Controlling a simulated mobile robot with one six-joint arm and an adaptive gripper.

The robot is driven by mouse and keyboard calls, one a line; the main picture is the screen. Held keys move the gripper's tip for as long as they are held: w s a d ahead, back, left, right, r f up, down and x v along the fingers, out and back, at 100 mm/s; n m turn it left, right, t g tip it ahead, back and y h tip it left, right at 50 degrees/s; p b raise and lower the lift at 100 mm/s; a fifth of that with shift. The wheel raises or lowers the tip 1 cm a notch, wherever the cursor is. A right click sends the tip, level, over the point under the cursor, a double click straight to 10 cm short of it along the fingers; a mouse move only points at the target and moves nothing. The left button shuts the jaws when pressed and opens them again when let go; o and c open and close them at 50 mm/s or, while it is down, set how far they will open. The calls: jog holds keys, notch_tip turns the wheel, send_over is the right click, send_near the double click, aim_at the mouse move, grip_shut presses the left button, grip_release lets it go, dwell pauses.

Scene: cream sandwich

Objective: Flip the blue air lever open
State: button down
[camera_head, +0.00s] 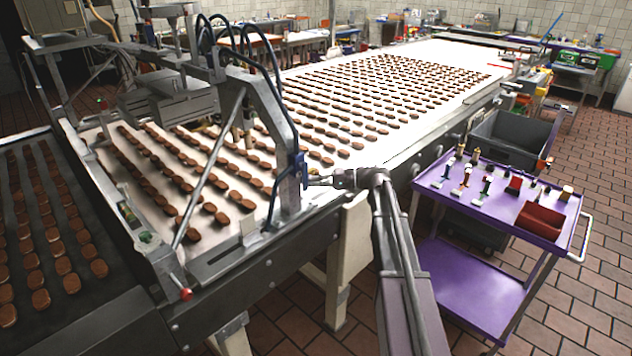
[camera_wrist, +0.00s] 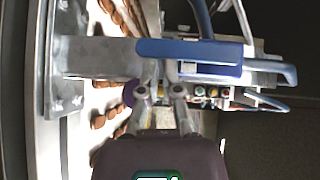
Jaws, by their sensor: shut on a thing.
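The blue air lever (camera_head: 303,170) is on the upright metal post of the frame over the conveyor, near its right end. In the wrist view the blue lever (camera_wrist: 190,48) lies across the top of the picture, just ahead of the fingers. My gripper (camera_head: 312,181) reaches it from the right in the head view. In the wrist view my gripper (camera_wrist: 164,72) has its two fingers close together at the lever's lower edge, shut on it. The exact contact is small and partly hidden by the fingertips.
The conveyor (camera_head: 420,120) carries many brown biscuits in rows beneath the frame. A metal post (camera_wrist: 100,58) stands beside the lever. Dark hoses (camera_head: 275,80) hang from the frame. A purple cart (camera_head: 480,215) with small items and a red bin stands to the right; tiled floor is open beyond.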

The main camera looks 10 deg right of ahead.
jog(key=w+f+v, duration=0.1)
jog(key=w+v, duration=0.1)
jog(key=v, duration=1.1)
jog(key=shift+w+d, duration=0.25)
jog(key=shift+w, duration=0.2)
jog(key=s+a+f+g+h, duration=0.3)
jog(key=s+a+f+h, duration=0.4)
jog(key=s+a+f, duration=0.5)
jog(key=s+a+f+n+h, duration=0.1)
jog(key=s+f+h, duration=0.3)
jog(key=s+h, duration=0.5)
jog(key=shift+s+a+f+g+h+p, duration=0.15)
jog(key=shift+s+a+g+h+p, duration=0.3)
jog(key=shift+s, duration=1.65)
